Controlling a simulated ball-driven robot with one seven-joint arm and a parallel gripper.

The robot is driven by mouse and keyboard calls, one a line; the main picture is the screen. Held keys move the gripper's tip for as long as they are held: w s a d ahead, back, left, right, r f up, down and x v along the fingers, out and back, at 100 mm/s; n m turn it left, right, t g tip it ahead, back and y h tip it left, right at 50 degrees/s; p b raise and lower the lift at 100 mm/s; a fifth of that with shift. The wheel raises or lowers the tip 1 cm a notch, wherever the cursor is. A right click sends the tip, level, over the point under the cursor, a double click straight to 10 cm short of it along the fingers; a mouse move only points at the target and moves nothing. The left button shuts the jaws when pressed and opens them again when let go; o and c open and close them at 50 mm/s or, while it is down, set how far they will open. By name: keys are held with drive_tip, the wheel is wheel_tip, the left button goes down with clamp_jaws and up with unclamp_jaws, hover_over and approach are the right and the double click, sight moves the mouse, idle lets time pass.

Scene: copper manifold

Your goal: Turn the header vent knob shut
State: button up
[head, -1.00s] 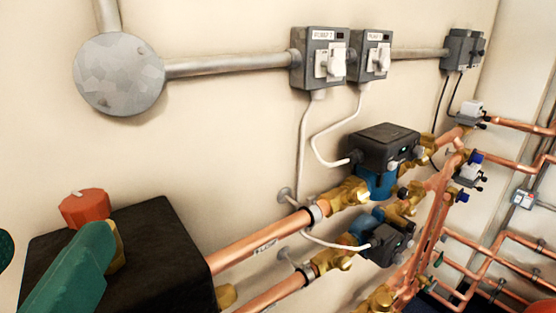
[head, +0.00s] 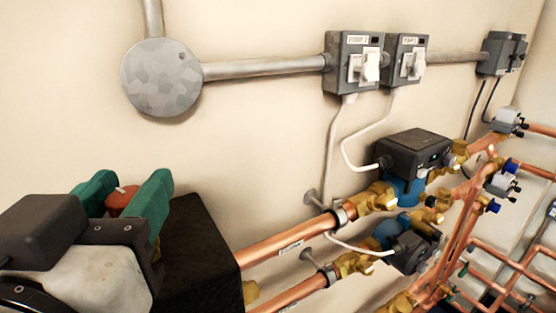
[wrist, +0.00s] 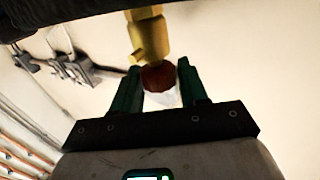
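The header vent knob is a red round knob (head: 122,201) at the lower left of the head view. It also shows in the wrist view (wrist: 158,77), next to a brass fitting (wrist: 150,38). My gripper (head: 124,197) has its two green fingers on either side of the knob. In the wrist view my gripper (wrist: 158,76) has one finger to the left and one to the right, both very near the knob's sides. I cannot tell whether they press on it. The right finger hides part of the knob in the head view.
A black box-shaped block (head: 200,250) is just right of and below my gripper. Copper pipes (head: 285,245) run right from it to two pumps (head: 412,150). Grey switch boxes (head: 355,62) and a round conduit box (head: 160,77) are on the wall above.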

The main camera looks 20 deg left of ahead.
drive_tip(key=c, duration=0.6)
drive_tip(key=shift+h, duration=0.3)
drive_tip(key=shift+f+m+t+h+b, duration=0.1)
drive_tip(key=shift+m+t+h+b, duration=0.3)
drive_tip(key=shift+m+h+b, duration=1)
drive_tip(key=shift+m+h, duration=0.5)
drive_tip(key=shift+h, duration=0.6)
drive_tip(key=shift+m+h+b, duration=0.4)
drive_tip(key=shift+m+h, duration=0.5)
drive_tip(key=shift+h, duration=0.6)
drive_tip(key=shift+m+h, duration=0.3)
drive_tip(key=shift+h, duration=0.2)
drive_tip(key=o, duration=0.9)
drive_tip(key=shift+o, duration=0.2)
